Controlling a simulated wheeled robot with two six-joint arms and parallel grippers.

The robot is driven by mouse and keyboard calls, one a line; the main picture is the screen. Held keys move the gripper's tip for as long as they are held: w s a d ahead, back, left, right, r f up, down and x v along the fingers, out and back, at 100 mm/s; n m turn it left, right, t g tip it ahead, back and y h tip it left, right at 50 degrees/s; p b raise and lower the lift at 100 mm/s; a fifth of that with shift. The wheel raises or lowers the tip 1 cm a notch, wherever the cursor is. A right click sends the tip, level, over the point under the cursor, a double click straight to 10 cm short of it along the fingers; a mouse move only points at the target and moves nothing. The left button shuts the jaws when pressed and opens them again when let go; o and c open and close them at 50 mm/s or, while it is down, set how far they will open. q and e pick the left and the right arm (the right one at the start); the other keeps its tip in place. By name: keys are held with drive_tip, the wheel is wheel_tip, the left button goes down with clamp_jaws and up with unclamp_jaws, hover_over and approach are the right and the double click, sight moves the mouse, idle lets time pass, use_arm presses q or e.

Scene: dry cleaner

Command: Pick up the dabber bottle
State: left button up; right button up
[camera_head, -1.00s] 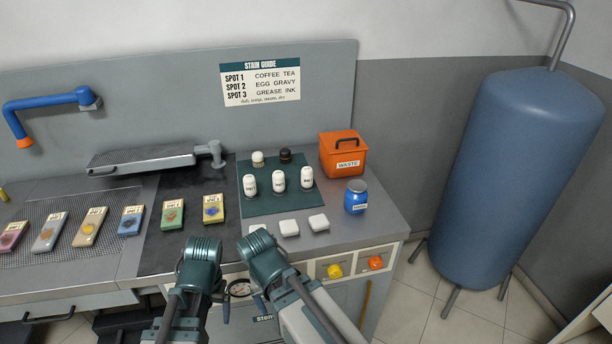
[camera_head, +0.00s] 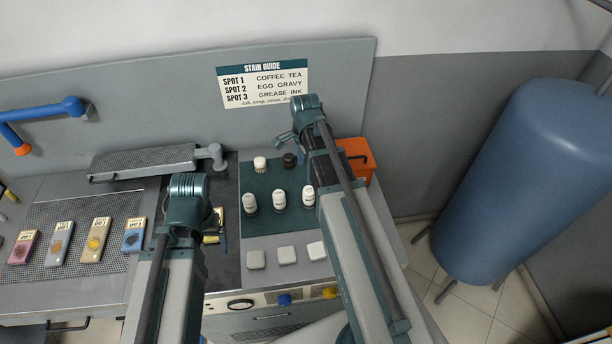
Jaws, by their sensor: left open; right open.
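Three white labelled bottles (camera_head: 279,198) stand in a row on a dark green mat (camera_head: 262,228). Behind them stand a small white-topped bottle (camera_head: 260,163) and a small black-topped one (camera_head: 289,160). Labels are too small to read, so I cannot tell which is the dabber bottle. My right gripper (camera_head: 286,138) is open and empty, over the back of the mat near the black-topped bottle, apart from it. My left gripper (camera_head: 188,192) is open, left of the mat, over the dark counter; its fingers are mostly hidden.
The orange waste box (camera_head: 357,160) is partly hidden behind my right arm. White pads (camera_head: 286,254) lie in front of the mat. Several stained swatches (camera_head: 97,236) lie at the left.

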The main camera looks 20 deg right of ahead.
sight(309, 189)
drive_tip(key=f+b, duration=0.2)
drive_tip(key=b, duration=0.1)
drive_tip(key=f+b, duration=0.5)
drive_tip(key=f, duration=0.1)
drive_tip(key=shift+w+d+f+b, duration=0.2)
drive_tip(key=shift+w+d+b, duration=0.1)
drive_tip(key=shift+b, duration=0.1)
use_arm(q)
wheel_tip(309, 189, down, 8)
drive_tip(key=shift+w+f, duration=0.15)
use_arm(e)
drive_tip(key=shift+r, duration=0.1)
use_arm(q)
wheel_tip(309, 189, down, 5)
drive_tip(key=b, duration=0.5)
drive_tip(key=shift+f, duration=0.15)
use_arm(e)
drive_tip(key=f, duration=0.5)
drive_tip(key=shift+s+d+f, duration=0.2)
drive_tip(key=shift+d, duration=0.15)
drive_tip(key=shift+r, duration=0.15)
